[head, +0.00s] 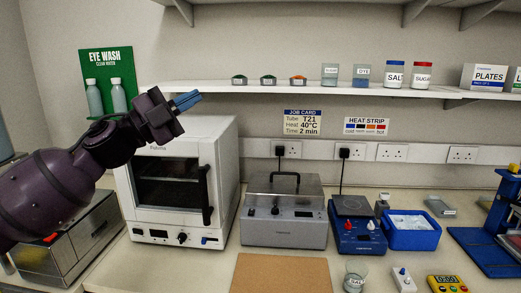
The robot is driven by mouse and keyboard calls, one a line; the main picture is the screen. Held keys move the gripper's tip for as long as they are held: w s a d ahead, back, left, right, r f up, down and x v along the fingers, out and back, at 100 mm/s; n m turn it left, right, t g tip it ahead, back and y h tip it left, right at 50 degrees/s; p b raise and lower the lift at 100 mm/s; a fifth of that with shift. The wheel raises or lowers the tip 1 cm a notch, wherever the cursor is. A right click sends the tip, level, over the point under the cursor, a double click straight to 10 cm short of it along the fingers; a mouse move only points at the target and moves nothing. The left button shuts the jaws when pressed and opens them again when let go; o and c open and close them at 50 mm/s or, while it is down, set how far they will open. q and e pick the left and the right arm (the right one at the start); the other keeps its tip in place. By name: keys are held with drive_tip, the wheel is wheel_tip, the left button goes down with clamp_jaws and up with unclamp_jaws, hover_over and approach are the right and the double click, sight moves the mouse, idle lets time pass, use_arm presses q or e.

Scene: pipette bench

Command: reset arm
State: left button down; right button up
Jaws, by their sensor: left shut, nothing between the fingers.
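My left gripper (187,101) is in the head view at the upper left, raised in front of the white oven and just below the shelf's left end. Its blue fingers are together with nothing between them, and they point to the right. Its dark purple arm comes in from the left edge. My right gripper is not in this view.
A white oven (225,170), a grey lidded bath (285,232) and a blue hotplate (358,238) stand along the bench. A blue ice tray (411,242) and blue stand (510,215) are right. A brown mat (282,273) lies bare in front. The shelf (300,88) holds jars.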

use_arm(q)
drive_tip(key=s+a+f+n+t+y, duration=0.1)
drive_tip(key=a+f+n+t+y, duration=0.15)
drive_tip(key=f+n+y, duration=0.65)
drive_tip(key=s+a+f+n+t+y, duration=0.15)
drive_tip(key=a+f+n, duration=0.25)
drive_tip(key=f, duration=1)
drive_tip(key=s+a+f+n+t+y, duration=0.1)
drive_tip(key=a+f+n+t+y, duration=0.35)
drive_tip(key=f, duration=0.75)
drive_tip(key=s+a+f+n+g+y, duration=0.1)
drive_tip(key=s+f+n+g+y, duration=0.1)
drive_tip(key=s+f, duration=1)
drive_tip(key=s+a+f+n+g+y, duration=0.2)
drive_tip(key=s+f+n+g, duration=0.3)
drive_tip(key=s+f, duration=0.7)
drive_tip(key=shift+s+a+f+n+y, duration=0.15)
drive_tip(key=shift+s+f+n+y, duration=0.2)
drive_tip(key=shift+s+n+y, duration=0.6)
drive_tip(key=shift+w, duration=0.15)
